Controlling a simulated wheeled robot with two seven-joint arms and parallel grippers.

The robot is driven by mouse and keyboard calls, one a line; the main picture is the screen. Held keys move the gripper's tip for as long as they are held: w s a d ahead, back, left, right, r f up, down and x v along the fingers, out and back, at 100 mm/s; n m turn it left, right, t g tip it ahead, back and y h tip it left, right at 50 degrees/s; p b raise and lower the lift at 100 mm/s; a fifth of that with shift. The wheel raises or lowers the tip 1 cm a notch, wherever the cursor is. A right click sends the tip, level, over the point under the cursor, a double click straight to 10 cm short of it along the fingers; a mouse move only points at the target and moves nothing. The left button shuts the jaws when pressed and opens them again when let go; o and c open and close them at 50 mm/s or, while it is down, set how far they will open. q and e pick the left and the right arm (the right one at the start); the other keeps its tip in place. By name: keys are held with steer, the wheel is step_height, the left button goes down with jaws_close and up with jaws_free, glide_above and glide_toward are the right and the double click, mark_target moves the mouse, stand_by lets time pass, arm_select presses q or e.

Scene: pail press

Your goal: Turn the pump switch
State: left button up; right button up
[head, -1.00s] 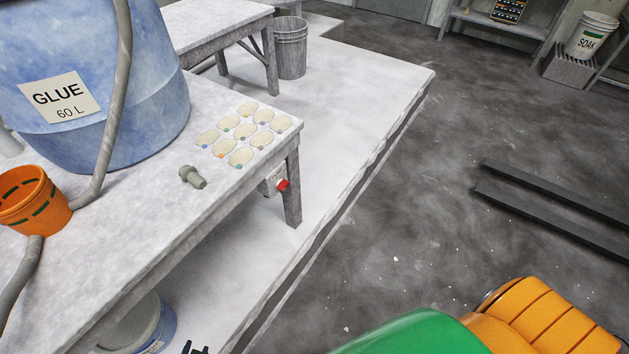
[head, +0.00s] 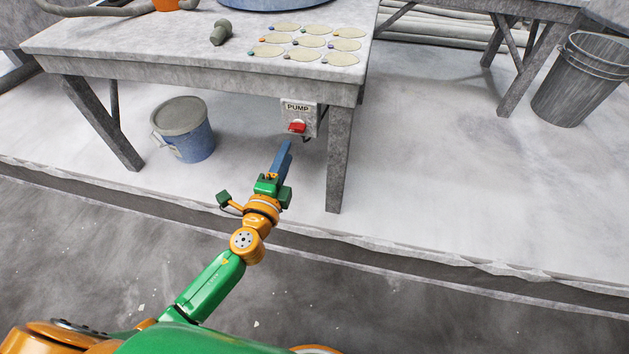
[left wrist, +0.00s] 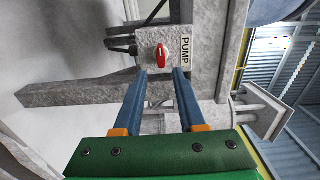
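The pump switch is a grey box (head: 312,117) labelled PUMP, fixed under the table edge beside a leg, with a red knob (head: 297,127) on its front. In the left wrist view the red knob (left wrist: 161,54) lies just beyond and between the fingertips, apparently not gripped. My left gripper (head: 284,148) reaches up from below, its blue fingers pointing at the switch. In the left wrist view the left gripper (left wrist: 162,72) is open with a clear gap. My right gripper is not in view.
The worktable (head: 200,55) carries several round pads and a grey-green fitting (head: 220,32). A table leg (head: 340,160) stands right of the switch. A lidded blue pail (head: 185,130) is below the table at left. A grey bin (head: 580,80) stands far right. The floor in front is clear.

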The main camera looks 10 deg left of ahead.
mark_target(296, 131)
arm_select(q)
steer(key=w+b, duration=0.1)
steer(key=w, duration=0.5)
steer(key=shift+w+d+b, duration=0.1)
steer(key=shift+w+b, duration=0.25)
steer(key=shift+w, duration=0.5)
jaws_close()
steer(key=m, duration=0.5)
steer(key=shift+m, duration=0.3)
steer(key=m, duration=0.7)
steer(key=shift+m, duration=0.4)
steer(key=m, duration=0.3)
steer(key=shift+m, duration=0.3)
steer(key=shift+c, duration=0.7)
jaws_free()
steer(key=shift+m, duration=0.3)
steer(key=o, duration=0.4)
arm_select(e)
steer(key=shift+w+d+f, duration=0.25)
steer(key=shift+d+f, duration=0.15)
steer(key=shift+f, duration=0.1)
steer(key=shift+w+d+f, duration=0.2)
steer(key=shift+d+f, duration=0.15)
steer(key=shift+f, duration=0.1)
